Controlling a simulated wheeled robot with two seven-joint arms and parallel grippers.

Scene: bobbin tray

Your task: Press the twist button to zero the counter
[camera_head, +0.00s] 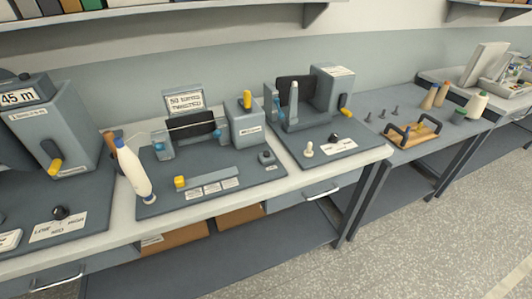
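The middle machine on the bench stands on a dark grey base plate (225,195). A small display (184,102) at its back carries dark lettering that seems to read "50 turns twisted". A dark knob or button (266,157) sits at the plate's right. I cannot tell which part is the twist button. Neither of my grippers is in view.
A machine with a "45 m" display (18,97) stands left, another machine (332,88) right. A side table holds a black-handled wooden tray (414,134) and cones. Floor (430,235) is clear at right.

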